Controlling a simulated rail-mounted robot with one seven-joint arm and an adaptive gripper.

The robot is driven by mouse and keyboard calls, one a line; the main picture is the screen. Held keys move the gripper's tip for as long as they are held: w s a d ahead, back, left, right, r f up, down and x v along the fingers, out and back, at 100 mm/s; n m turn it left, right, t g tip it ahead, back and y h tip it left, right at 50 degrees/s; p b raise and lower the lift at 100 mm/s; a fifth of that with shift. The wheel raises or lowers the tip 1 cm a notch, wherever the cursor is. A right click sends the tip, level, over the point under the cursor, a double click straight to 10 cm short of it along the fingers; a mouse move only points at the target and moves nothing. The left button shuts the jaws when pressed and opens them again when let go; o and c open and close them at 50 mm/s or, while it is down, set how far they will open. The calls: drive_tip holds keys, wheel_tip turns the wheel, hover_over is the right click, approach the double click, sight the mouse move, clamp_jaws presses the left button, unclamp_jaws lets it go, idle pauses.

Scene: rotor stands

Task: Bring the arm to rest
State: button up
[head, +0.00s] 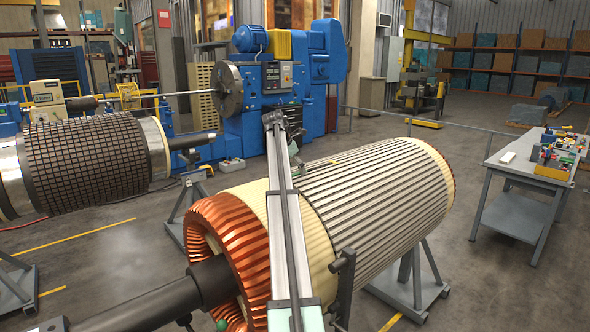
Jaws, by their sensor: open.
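My gripper is not in view, and I make out no arm links. A large rotor with orange copper end windings (215,222) and a ribbed grey body (385,195) lies across the middle on a grey stand (412,290). A long grey rail (283,225) runs away from me over the rotor. Its far end carries a dark fitting (275,120). A pale green block (308,319) with a black bracket sits at the near end of the rail. A dark clamp-like part (345,268) stands just right of the rail.
A second, dark gridded rotor (85,165) lies at the left. A blue lathe (295,85) stands behind. A grey table (512,175) with small tools and parts is at the right. Shelves (520,60) line the back right. Open floor lies between rotor and table.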

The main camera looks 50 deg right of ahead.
drive_tip(key=shift+r, duration=0.1)
idle(0.4)
drive_tip(key=shift+r, duration=3.4)
